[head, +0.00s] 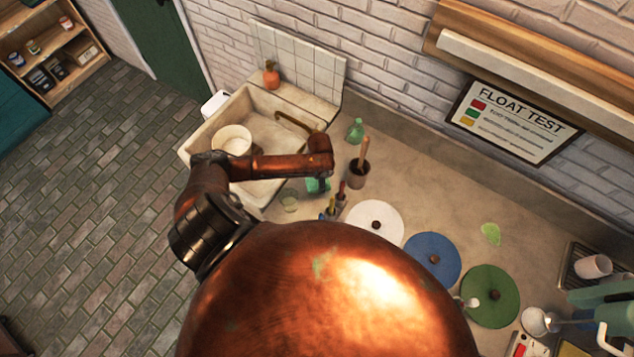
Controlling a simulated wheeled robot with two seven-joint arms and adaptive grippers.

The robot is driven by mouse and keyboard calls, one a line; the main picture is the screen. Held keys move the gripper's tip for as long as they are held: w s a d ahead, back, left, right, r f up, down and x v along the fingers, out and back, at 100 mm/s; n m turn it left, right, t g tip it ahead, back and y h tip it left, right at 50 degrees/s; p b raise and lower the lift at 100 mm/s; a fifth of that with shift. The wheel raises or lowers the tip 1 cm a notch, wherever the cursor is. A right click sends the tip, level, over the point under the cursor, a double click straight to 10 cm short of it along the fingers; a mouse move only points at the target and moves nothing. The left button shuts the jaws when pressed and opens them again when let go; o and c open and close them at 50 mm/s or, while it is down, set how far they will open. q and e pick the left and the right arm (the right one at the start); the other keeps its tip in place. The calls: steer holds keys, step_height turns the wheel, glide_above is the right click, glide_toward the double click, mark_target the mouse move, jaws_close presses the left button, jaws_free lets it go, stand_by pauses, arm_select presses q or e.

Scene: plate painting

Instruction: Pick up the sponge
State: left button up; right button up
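A teal block-like thing (318,186), which may be the sponge, shows on the counter near the sink's right corner, partly hidden under the end of my copper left arm. My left arm comes in from the left and reaches over the sink's front edge. Its end (324,176) points down just above or at the teal block. The fingers are too small and hidden to tell whether they are open or touching it. A flat pale green piece (491,234) lies farther right on the counter.
The sink (265,106) holds a white bucket (232,140). A glass (289,200), brush pots (341,198) and a brown pot (359,174) stand close to my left arm's end. White (388,212), blue (432,250) and green (490,290) discs lie rightward.

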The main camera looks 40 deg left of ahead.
arm_select(q)
step_height(320, 180, up, 10)
steer(key=b, duration=0.1)
stand_by(0.4)
